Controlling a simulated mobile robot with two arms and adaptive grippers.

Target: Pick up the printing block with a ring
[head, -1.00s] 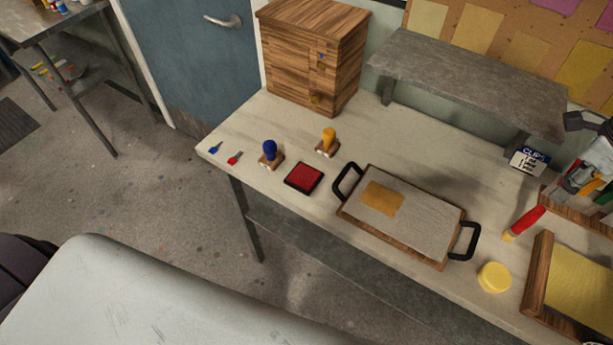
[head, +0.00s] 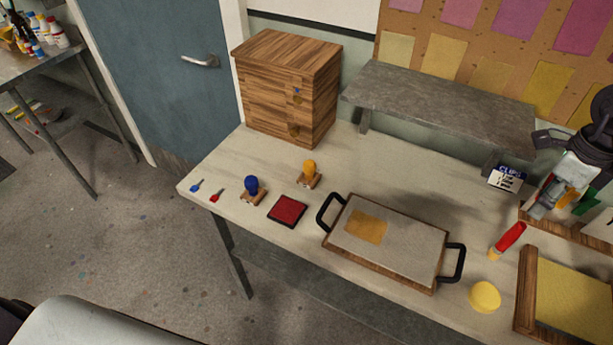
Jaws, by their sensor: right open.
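Two printing blocks stand upright on the bench's left part. One has a blue knob (head: 252,186), the other a yellow-orange knob (head: 310,169); both have brown wooden bases. Small pale marks show on their bases, but I cannot tell which block bears a ring. My right gripper (head: 549,201) is at the right edge of the head view, over the bench's right part, open and far from both blocks. My left gripper is out of view.
A red ink pad (head: 287,210) lies before the blocks. A handled tray (head: 399,283), red-handled tool (head: 509,239), yellow round item (head: 485,297) and wooden frame (head: 525,289) lie to the right. A wooden drawer cabinet (head: 277,95) and grey raised shelf (head: 440,103) stand behind.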

